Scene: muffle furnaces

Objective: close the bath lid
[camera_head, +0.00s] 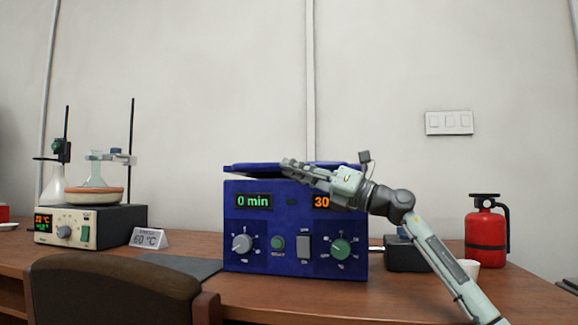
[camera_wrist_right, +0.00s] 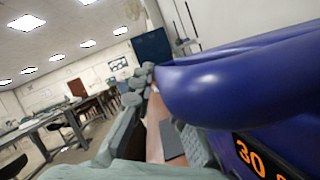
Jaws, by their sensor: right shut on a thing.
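The blue bath (camera_head: 298,229) stands on the wooden bench in the head view, with a "0 min" display, an orange "30" display and several knobs. Its blue lid (camera_head: 245,168) lies low over the top, slightly tilted, with a narrow dark gap under its left part. My right gripper (camera_head: 289,166) reaches in from the right across the lid's front edge and is shut on the lid. The fingers hide part of that edge. In the right wrist view the lid (camera_wrist_right: 215,85) is large and close, above the "30" display. My left gripper is not in view.
A heater with glassware (camera_head: 85,225) and a "60 °C" sign (camera_head: 149,237) stand at the left. A brown chair (camera_head: 115,293) is in front. A red extinguisher (camera_head: 485,232), a dark box (camera_head: 405,254) and a white cup (camera_head: 468,267) are at the right.

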